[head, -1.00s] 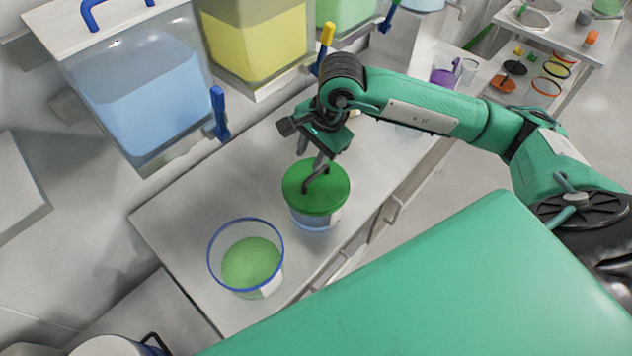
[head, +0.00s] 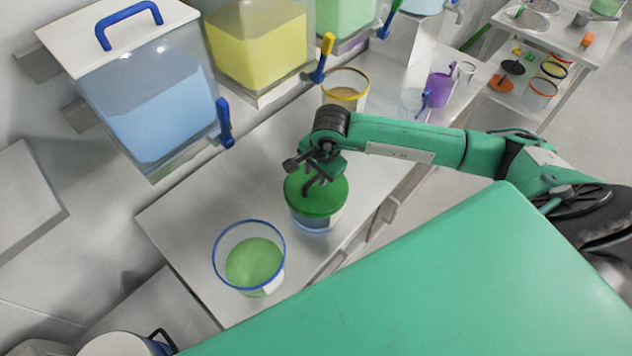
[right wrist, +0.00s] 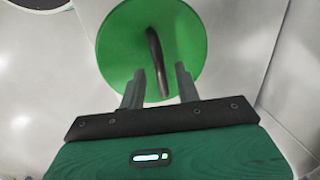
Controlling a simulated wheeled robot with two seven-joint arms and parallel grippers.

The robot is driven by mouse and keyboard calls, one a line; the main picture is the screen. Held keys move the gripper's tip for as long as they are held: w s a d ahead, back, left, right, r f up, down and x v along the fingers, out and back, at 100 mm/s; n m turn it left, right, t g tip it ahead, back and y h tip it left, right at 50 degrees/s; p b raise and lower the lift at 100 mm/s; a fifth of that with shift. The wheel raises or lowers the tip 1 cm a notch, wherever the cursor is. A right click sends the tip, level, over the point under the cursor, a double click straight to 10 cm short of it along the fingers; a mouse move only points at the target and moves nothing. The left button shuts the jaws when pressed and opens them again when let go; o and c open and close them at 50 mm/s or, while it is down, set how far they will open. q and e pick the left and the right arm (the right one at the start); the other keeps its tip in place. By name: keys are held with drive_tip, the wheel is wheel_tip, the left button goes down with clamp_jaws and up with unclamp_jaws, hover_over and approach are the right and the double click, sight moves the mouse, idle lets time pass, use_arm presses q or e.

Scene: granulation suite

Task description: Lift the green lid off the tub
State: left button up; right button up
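The green lid (head: 327,199) sits on the tub (head: 314,224), which stands on the grey bench. The lid has a dark bar handle on top; it shows in the right wrist view (right wrist: 157,62). My right gripper (head: 318,181) is over the lid. In the right wrist view, its two fingers (right wrist: 160,82) are apart, one on each side of the handle, with gaps showing. I cannot tell how far the fingertips are above the lid. My left gripper is not in view.
An open blue-rimmed tub (head: 249,227) with green contents stands at the front left of the tub. A yellow-rimmed container (head: 346,83) and a purple jug (head: 438,90) stand behind. Tanks with blue (head: 160,110) and yellow contents line the back.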

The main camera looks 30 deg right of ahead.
sight(316, 177)
drive_tip(key=shift+w+a+f+p, duration=0.15)
drive_tip(key=shift+f+p, duration=0.15)
drive_tip(key=shift+f, duration=0.5)
drive_tip(key=shift+w+d+f+p, duration=0.15)
drive_tip(key=shift+f+p, duration=0.15)
drive_tip(key=shift+f, duration=0.5)
clamp_jaws()
drive_tip(key=shift+r, duration=0.15)
